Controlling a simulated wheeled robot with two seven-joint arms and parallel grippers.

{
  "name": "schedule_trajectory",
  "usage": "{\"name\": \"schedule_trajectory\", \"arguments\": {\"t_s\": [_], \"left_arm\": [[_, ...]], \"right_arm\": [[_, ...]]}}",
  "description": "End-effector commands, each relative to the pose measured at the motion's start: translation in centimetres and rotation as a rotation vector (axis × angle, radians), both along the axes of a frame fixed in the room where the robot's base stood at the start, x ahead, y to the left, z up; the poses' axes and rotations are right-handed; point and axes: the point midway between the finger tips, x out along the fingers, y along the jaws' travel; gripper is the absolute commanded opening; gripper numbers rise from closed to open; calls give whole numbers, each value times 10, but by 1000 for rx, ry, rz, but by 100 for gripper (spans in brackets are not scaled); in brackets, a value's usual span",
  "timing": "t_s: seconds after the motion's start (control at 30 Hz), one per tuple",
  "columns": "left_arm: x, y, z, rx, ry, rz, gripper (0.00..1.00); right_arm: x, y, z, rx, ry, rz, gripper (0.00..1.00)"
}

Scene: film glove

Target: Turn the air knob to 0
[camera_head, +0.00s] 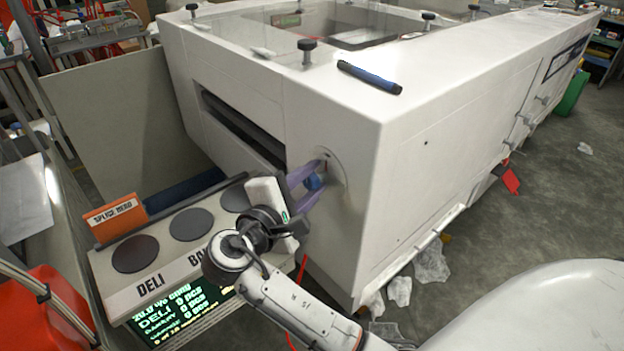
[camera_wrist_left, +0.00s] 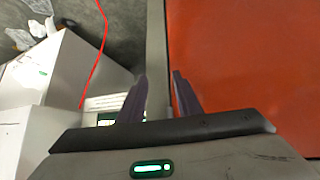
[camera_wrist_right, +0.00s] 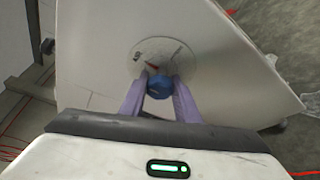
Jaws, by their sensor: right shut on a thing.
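The air knob (camera_head: 313,182) is a small blue knob on a round pale dial plate (camera_head: 334,168) on the end face of the white machine. In the right wrist view the knob (camera_wrist_right: 160,86) sits between the purple fingers, with a red mark (camera_wrist_right: 152,66) on the plate just above it. My right gripper (camera_head: 306,186) is shut on the knob; the dial's numbers are too small to read. My left gripper (camera_wrist_left: 160,98) shows only in the left wrist view, its purple fingers apart with nothing seen between them.
The white machine (camera_head: 420,130) fills the middle, with a blue marker (camera_head: 369,77) on top. A scale panel with dark round pads (camera_head: 136,254) and a green display (camera_head: 180,312) stands below left. Crumpled film (camera_head: 431,262) lies on the floor. An orange-red surface (camera_wrist_left: 240,60) is close to my left gripper.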

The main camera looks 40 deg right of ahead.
Motion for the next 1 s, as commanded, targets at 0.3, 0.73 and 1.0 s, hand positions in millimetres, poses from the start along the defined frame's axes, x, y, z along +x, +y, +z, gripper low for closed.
{"name": "schedule_trajectory", "arguments": {"t_s": [0.3,0.73,1.0], "left_arm": [[1,0,0,0,-2,0,31],[1,0,1,0,-3,0,31],[2,0,0,0,-3,0,31]], "right_arm": [[0,1,-1,1,20,1,7],[0,1,-1,-1,17,1,48],[0,0,7,0,13,-1,48]]}}
